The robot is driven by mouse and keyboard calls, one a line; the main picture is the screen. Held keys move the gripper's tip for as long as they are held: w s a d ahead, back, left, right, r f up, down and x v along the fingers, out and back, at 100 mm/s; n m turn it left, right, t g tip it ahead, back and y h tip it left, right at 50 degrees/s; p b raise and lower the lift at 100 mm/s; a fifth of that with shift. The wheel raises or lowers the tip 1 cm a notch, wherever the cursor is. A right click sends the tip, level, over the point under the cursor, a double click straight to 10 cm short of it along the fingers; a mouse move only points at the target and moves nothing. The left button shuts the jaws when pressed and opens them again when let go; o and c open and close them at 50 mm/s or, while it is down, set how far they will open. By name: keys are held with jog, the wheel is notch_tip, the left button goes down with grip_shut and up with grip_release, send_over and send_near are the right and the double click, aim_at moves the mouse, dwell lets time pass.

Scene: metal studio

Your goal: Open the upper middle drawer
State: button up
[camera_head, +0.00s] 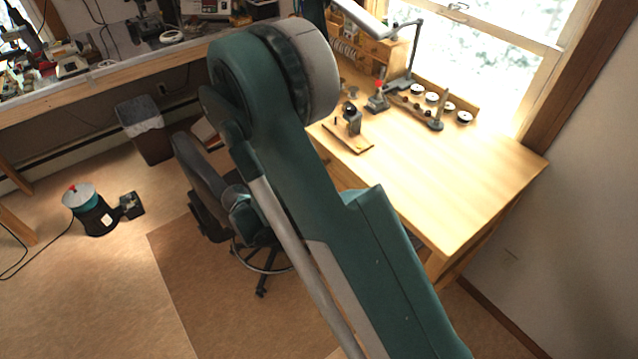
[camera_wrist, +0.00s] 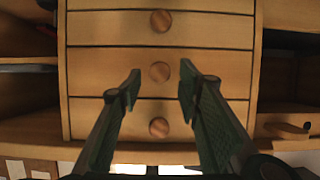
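In the wrist view a light wood drawer unit fills the middle, with drawer fronts stacked one above another. A round brown knob shows on the top front (camera_wrist: 205,28), another knob (camera_wrist: 159,72) on the middle front (camera_wrist: 90,72), and a third knob (camera_wrist: 159,127) on the bottom front (camera_wrist: 85,120). The fronts look closed. My gripper (camera_wrist: 160,74) is open, with its dark green fingers on either side of the middle knob in the picture. I cannot tell whether they touch the front. In the head view my arm hides the gripper.
In the wrist view, open shelves (camera_wrist: 25,90) stand left, and another small drawer (camera_wrist: 285,125) is at right. In the head view, the wooden desk (camera_head: 450,185) carries a lamp (camera_head: 400,60) and small tools; its front right is clear. A chair (camera_head: 205,180) stands left of my arm.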

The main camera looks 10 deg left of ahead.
jog(key=shift+x, duration=1.3)
grip_shut()
jog(key=shift+s+a+b, duration=0.55)
jog(key=shift+s+a, duration=1.1)
jog(key=shift+a, duration=0.05)
grip_release()
jog(key=shift+s+a+r, duration=0.1)
